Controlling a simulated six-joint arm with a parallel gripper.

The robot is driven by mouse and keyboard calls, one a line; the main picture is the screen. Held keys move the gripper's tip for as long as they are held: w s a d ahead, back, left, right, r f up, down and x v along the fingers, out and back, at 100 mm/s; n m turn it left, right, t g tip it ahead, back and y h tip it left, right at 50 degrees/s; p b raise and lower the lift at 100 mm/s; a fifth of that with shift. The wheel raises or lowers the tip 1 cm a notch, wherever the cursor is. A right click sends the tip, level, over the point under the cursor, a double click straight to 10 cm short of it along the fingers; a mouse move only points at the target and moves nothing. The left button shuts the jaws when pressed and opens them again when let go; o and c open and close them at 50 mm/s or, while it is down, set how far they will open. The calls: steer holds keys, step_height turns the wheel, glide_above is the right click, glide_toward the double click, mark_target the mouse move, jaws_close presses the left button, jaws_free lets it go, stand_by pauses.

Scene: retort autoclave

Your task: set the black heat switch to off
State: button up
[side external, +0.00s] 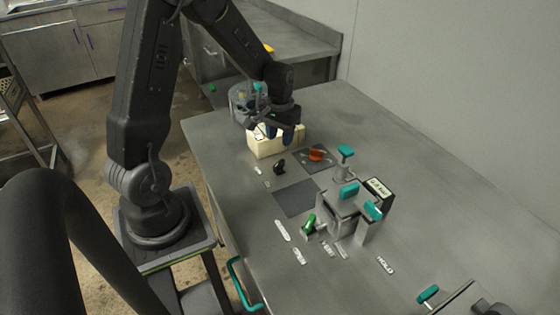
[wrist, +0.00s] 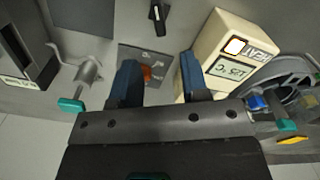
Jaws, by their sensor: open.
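The black heat switch (side external: 279,167) stands on the steel table, in front of a cream box (side external: 265,149). In the wrist view the switch (wrist: 157,18) is at the top edge, partly cut off, with a pale mark on its lever. The cream box (wrist: 215,55) carries a HEAT label (wrist: 261,49), a glowing lamp (wrist: 235,46) and a temperature display. My gripper (side external: 279,134) is above the table by the box, behind the switch. In the wrist view its two dark blue fingers (wrist: 160,75) are spread, with nothing held between them.
A dark square plate with an orange piece (side external: 316,155) lies right of the box. A teal-handled valve (side external: 346,152) and a fixture with teal handles (side external: 349,190) stand farther right. A bare dark square (side external: 297,198) lies in front of the switch.

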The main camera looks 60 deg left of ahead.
mark_target(280, 162)
step_height(280, 162, down, 10)
steer(key=shift+r, duration=0.25)
jaws_close()
stand_by(0.4)
